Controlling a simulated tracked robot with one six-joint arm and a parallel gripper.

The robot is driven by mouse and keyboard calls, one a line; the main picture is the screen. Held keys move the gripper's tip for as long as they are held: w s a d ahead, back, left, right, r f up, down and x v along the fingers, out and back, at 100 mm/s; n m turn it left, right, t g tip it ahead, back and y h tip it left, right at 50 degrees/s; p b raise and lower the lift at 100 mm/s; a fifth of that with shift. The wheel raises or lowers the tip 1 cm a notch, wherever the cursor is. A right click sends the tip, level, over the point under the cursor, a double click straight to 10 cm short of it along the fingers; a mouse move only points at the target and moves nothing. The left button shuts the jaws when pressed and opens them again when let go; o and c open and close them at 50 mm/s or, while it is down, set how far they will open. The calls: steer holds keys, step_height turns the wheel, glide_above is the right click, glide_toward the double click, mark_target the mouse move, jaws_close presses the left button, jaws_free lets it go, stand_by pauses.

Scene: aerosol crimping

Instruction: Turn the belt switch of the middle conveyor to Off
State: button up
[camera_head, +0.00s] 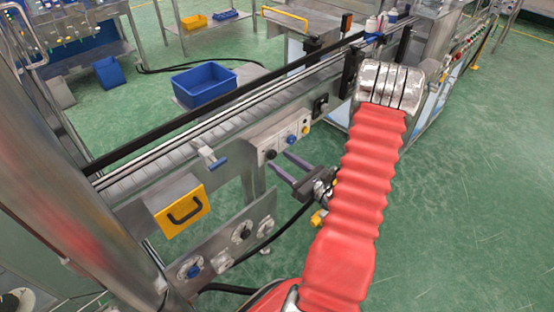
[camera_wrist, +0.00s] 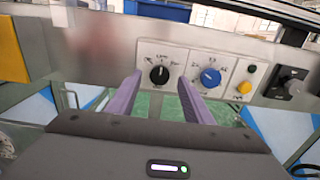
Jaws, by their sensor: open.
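My gripper (camera_head: 277,162) is open and empty, its two purple-grey fingers pointing at the control panel on the conveyor's side. In the wrist view, my gripper (camera_wrist: 160,77) has a finger on each side of a black rotary knob (camera_wrist: 159,75) on a white plate. I cannot tell whether they touch it. The knob's marks are too small to read. A blue rotary knob (camera_wrist: 210,78) sits on the plate to its right, just beyond the right finger. The conveyor (camera_head: 150,165) runs diagonally behind. The black knob (camera_head: 271,154) and blue knob (camera_head: 291,139) also show in the head view.
Right of the knobs are a yellow button (camera_wrist: 245,87) and a black switch (camera_wrist: 287,86). A yellow handled box (camera_head: 182,213) and a lower panel with several knobs (camera_head: 215,250) lie to the left. A blue bin (camera_head: 203,88) stands behind. Green floor is free at right.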

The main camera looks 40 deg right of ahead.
mark_target(271, 154)
steer(key=shift+w, duration=1.3)
steer(key=shift+c, duration=0.7)
steer(key=c, duration=0.9)
steer(key=shift+a, duration=0.25)
steer(key=shift+d, duration=0.1)
